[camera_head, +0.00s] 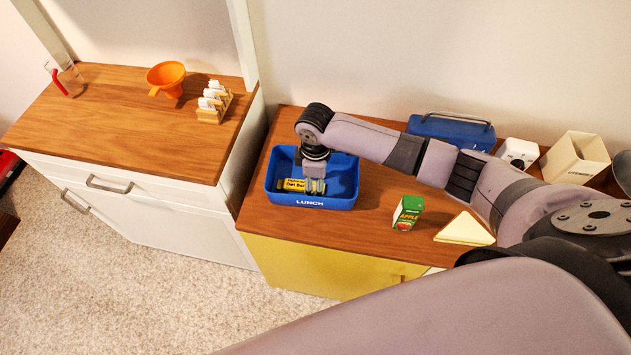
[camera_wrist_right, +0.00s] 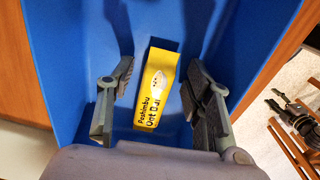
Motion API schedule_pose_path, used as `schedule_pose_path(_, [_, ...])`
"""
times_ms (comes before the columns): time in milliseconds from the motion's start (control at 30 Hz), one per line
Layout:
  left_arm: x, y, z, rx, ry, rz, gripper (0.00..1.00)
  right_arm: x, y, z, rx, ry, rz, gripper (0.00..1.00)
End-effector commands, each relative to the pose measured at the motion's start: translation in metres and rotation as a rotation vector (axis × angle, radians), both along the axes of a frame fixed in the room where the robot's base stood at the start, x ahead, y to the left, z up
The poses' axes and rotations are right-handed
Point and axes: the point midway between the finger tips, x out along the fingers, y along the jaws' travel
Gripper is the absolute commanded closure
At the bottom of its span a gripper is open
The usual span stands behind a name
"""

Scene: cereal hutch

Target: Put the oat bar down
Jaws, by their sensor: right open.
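The yellow oat bar (camera_head: 293,185) lies inside the blue lunch box (camera_head: 312,202), whose front reads LUNCH. My right gripper (camera_head: 315,187) reaches down into the box from above. In the right wrist view its fingers (camera_wrist_right: 160,78) are open, one on each side of the oat bar (camera_wrist_right: 156,92), with a gap showing on both sides. The bar rests on the blue floor of the box (camera_wrist_right: 72,50). In the head view my gripper hides part of the bar. My left gripper is not in view.
A green apple juice carton (camera_head: 408,213) and a sandwich wedge (camera_head: 464,230) stand right of the box. A blue lid-like case with a handle (camera_head: 450,131), a white block (camera_head: 517,153) and a cream bin (camera_head: 575,158) are behind. The left counter holds an orange funnel (camera_head: 166,77) and a rack (camera_head: 214,103).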

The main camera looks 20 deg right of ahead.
Motion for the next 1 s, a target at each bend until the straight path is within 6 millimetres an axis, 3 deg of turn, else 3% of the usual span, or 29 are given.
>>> schedule_pose_path(533, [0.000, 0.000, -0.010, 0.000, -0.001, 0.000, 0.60, 0.002, 0.000, 0.101, 0.001, -0.004, 0.000, 0.53])
schedule_pose_path(700, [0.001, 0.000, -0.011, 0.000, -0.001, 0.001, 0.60, 0.001, 0.000, 0.116, 0.001, -0.002, 0.000, 0.53])
schedule_pose_path(1000, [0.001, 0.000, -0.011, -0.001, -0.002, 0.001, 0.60, 0.001, 0.000, 0.119, 0.001, 0.000, -0.001, 0.53])
